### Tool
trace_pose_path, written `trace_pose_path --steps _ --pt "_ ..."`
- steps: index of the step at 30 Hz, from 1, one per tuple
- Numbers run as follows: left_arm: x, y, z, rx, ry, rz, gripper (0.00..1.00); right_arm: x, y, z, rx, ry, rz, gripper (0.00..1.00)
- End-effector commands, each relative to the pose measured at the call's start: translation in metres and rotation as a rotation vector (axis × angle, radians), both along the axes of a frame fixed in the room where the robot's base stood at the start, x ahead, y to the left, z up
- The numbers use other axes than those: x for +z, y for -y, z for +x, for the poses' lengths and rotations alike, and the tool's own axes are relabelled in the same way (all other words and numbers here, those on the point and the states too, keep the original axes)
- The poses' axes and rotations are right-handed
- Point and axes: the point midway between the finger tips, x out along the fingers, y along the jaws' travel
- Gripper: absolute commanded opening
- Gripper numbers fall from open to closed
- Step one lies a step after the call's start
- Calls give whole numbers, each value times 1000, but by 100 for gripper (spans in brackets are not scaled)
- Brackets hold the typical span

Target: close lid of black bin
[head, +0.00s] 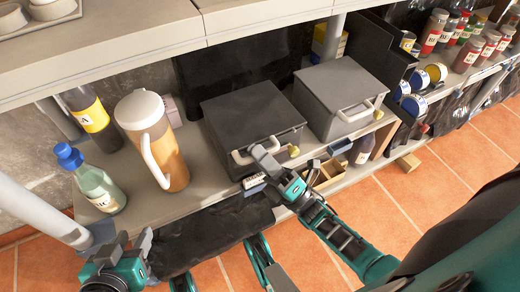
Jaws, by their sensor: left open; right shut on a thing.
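The black bin (245,108) is a dark box on the lower shelf, at the middle of the head view. Its lid lies flat over the top, and I see no clear gap beneath it. A pale handle (243,157) and a brass-coloured latch (293,151) are on its front. My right gripper (286,165) is at the right end of this handle and shut on it; the fingers partly hide the contact. My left gripper (134,243) is open and empty at the lower left, in front of the shelf and apart from the bin.
A grey box (335,90) stands right of the bin. A pitcher (155,140), a blue-capped bottle (92,185) and a yellow-labelled bottle (92,118) stand left. An upper shelf (150,42) overhangs the back. Jars (433,35) fill the right shelf. Tiled floor lies in front.

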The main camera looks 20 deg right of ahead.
Motion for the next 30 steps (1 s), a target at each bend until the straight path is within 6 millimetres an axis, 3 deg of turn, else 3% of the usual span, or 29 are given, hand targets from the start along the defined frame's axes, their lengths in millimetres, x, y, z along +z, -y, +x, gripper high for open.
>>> trace_pose_path --steps 13,14,15,30 --pt "-1 1 0 -2 2 -2 43 -9 1 3 -5 18 -2 0" --pt "-1 1 0 -2 2 -2 43 -9 1 3 -5 19 -2 23" --pt "0 1 1 -2 2 -2 43 -9 1 3 -5 19 -2 26" --pt "3 1 5 -1 14 -4 43 -18 15 -5 -2 21 -2 26"
